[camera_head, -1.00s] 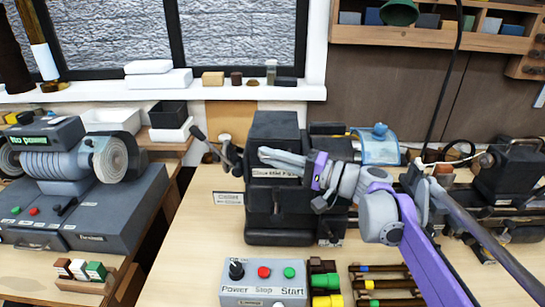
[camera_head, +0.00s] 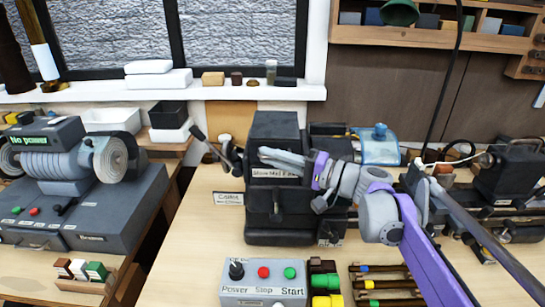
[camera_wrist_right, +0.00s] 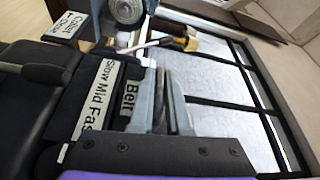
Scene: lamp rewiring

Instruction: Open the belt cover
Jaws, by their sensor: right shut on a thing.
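The belt cover (camera_head: 275,127) is the dark boxy top of the lathe headstock in the head view, above the "Slow Mid Fast" strip (camera_head: 272,173). It looks down. My right gripper (camera_head: 264,155) reaches in from the right across the headstock front, just above that strip. In the right wrist view its grey fingers (camera_wrist_right: 165,75) are close together beside the "Belt" label (camera_wrist_right: 130,98). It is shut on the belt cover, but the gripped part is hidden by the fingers. My left gripper is not in view.
A control box (camera_head: 263,284) with Power, Stop and Start stands in front. A clear blue guard (camera_head: 378,147) sits behind my right wrist. A lever (camera_head: 215,150) sticks out left. Bare bench (camera_head: 190,245) lies left of the control box.

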